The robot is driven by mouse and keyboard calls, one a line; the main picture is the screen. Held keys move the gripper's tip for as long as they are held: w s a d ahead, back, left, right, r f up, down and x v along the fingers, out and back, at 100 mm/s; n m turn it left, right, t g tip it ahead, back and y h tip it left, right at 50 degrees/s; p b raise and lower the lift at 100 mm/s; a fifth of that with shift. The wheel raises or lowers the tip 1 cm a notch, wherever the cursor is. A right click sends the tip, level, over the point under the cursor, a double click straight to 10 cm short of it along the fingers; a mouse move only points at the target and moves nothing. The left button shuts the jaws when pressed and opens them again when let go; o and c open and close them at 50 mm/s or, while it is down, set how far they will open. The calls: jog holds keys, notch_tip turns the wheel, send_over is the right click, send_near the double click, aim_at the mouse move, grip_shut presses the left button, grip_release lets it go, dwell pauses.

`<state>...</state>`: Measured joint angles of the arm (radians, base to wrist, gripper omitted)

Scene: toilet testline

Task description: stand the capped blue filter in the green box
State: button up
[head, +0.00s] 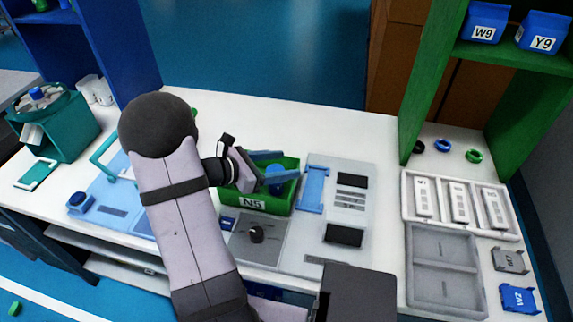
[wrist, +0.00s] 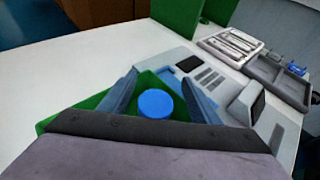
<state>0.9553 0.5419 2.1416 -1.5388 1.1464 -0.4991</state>
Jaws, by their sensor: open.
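The green box (head: 251,205), labelled N5, stands on the white bench beside the grey test panel. The blue filter (head: 276,172) is in the box; its round blue top (wrist: 156,103) faces up in the wrist view, and its lower part is hidden by the box wall and my gripper. My gripper (head: 276,164) is over the box with its two blue fingers apart. In the wrist view the fingers of my gripper (wrist: 158,97) are on either side of the blue top, with gaps between. I cannot tell whether the filter touches the box floor.
The grey panel (head: 340,240) with a light blue part (head: 313,188) lies right of the box. A white tray (head: 408,200) and a grey tray (head: 411,262) are farther right. Bare bench (head: 345,135) lies behind the box. A green shelf (head: 430,75) rises at the back right.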

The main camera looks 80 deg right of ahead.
jog(key=v, duration=1)
jog(key=shift+b, duration=0.3)
jog(key=w+a+f+m+t+y, duration=0.1)
jog(key=w+a+f, duration=0.1)
jog(key=a, duration=0.3)
jog(key=w+a+f+m+t+y, duration=0.1)
jog(key=w+a+f+t, duration=0.1)
jog(key=a, duration=0.4)
jog(key=w+a+f+m+t+y, duration=0.1)
jog(key=w+a+f+y, duration=0.1)
jog(key=a, duration=0.3)
jog(key=shift+w+a+m+t, duration=0.2)
jog(key=shift+w+m+t, duration=0.1)
jog(key=w+a+f+m+t+y, duration=0.1)
jog(key=w+a+m+t+y, duration=0.1)
jog(key=a, duration=0.9)
jog(key=w+a+f+m+t+y, duration=0.1)
jog(key=w+a+m+t+y, duration=0.2)
jog(key=a, duration=0.8)
jog(key=shift+f+y, duration=0.3)
jog(key=shift+r, duration=0.1)
notch_tip(320, 180, up, 7)
jog(key=p, duration=0.7)
jog(key=shift+r, duration=0.1)
